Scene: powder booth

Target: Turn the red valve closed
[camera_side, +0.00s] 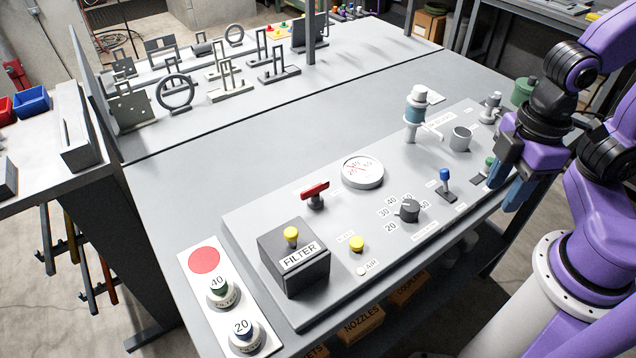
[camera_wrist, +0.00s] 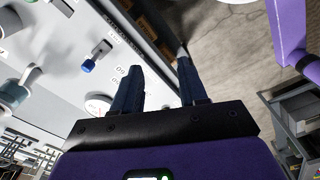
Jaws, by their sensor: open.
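The red valve (camera_side: 315,190) is a short red bar handle on a dark stem, standing on the grey control panel (camera_side: 262,213) behind the filter box. Its bar lies roughly left to right in the side view, rising slightly to the right. My gripper (camera_side: 503,192) is at the right end of the panel, well away from the valve, with its blue fingers pointing down. In the wrist view my gripper (camera_wrist: 160,68) has its two fingers apart with nothing between them. I cannot make out the red valve in the wrist view.
Near the valve are a black filter box (camera_side: 294,262) with a yellow knob, a round gauge (camera_side: 362,172) and a dark dial (camera_side: 408,211). A blue-topped lever (camera_side: 445,183) and a tall fitting (camera_side: 415,112) stand closer to my gripper.

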